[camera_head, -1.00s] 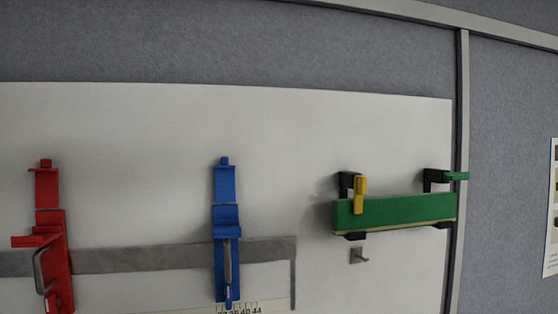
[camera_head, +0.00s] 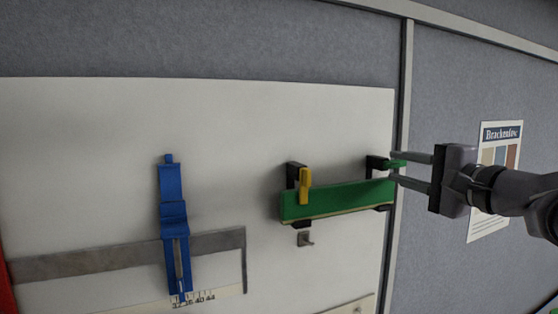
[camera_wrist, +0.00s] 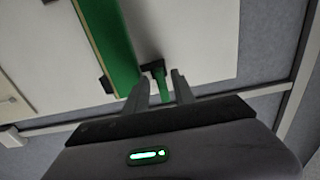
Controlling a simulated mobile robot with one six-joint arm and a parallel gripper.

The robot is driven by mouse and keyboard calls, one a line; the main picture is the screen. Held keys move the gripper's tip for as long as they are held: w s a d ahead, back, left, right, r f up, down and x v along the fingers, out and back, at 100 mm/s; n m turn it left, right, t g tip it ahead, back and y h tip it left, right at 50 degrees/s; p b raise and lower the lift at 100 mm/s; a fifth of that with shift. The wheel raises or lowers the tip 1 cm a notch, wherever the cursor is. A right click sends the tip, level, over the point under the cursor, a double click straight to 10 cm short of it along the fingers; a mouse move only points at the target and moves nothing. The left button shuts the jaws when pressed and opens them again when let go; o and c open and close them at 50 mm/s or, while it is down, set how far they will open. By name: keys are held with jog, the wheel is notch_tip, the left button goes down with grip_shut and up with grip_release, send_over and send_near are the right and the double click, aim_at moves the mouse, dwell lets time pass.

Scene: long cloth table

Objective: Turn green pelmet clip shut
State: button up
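The green pelmet clip (camera_head: 397,164) is a small green lever on a black bracket at the right end of the green pelmet (camera_head: 340,201). It points sideways to the right, away from the pelmet. My gripper (camera_head: 393,168) comes in from the right with its two fingers apart, one above and one below the lever's height. In the wrist view the green clip (camera_wrist: 161,82) lies between the open fingers, with no clear contact. The yellow clip (camera_head: 305,186) at the pelmet's left end points down across the pelmet's front.
A blue clamp device (camera_head: 172,220) hangs on the white board to the left, over a grey strip (camera_head: 100,257). A small metal hook (camera_head: 304,239) sits below the pelmet. A vertical grey rail (camera_head: 400,130) and a poster (camera_head: 490,215) are at the right.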

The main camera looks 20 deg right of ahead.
grip_shut()
jog(key=shift+m, duration=0.3)
jog(key=m, duration=0.2)
jog(key=shift+m, duration=0.3)
jog(key=m, duration=0.3)
jog(key=shift+f+m, duration=0.1)
jog(key=shift+m, duration=0.2)
jog(key=m+p, duration=0.2)
jog(key=m, duration=0.3)
jog(key=shift+a+m+p, duration=0.1)
jog(key=shift+m+p, duration=0.2)
jog(key=m+p, duration=0.3)
jog(key=m, duration=0.2)
jog(key=shift+a+f, duration=0.1)
jog(key=shift+f+m, duration=0.1)
jog(key=shift+m, duration=0.3)
